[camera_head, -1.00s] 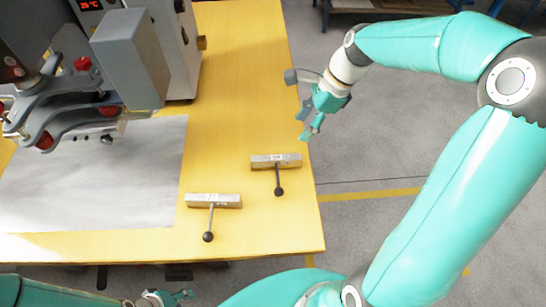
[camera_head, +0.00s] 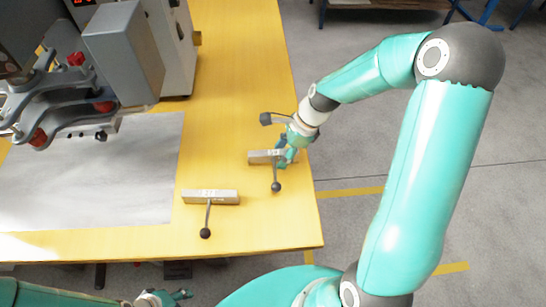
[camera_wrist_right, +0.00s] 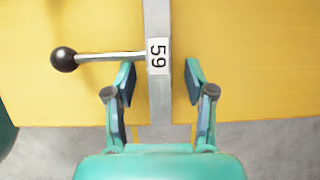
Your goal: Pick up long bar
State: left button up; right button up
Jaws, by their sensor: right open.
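Two grey metal bars lie on the yellow table, each with a thin rod ending in a dark ball. The back bar (camera_head: 259,157) is labelled 59 in the right wrist view (camera_wrist_right: 158,100). The front bar (camera_head: 211,197) lies nearer and to the left, with a label too small to read surely. I cannot tell which is the long one. My right gripper (camera_head: 285,158) is at the right end of the back bar. In the right wrist view its open fingers (camera_wrist_right: 160,72) lie on either side of that bar, with gaps. My left gripper (camera_head: 178,296) shows small at the bottom edge, its jaws unclear.
A grey machine with red knobs (camera_head: 125,50) stands at the back left of the table (camera_head: 235,100). A grey sheet (camera_head: 90,180) lies before it. The table's right edge is close to the back bar, with open floor beyond.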

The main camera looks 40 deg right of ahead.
jog(key=shift+w+a+f, duration=0.1)
jog(key=shift+a+f, duration=0.05)
jog(key=shift+f, duration=0.35)
jog(key=c, duration=1)
grip_shut()
jog(key=shift+r, duration=0.1)
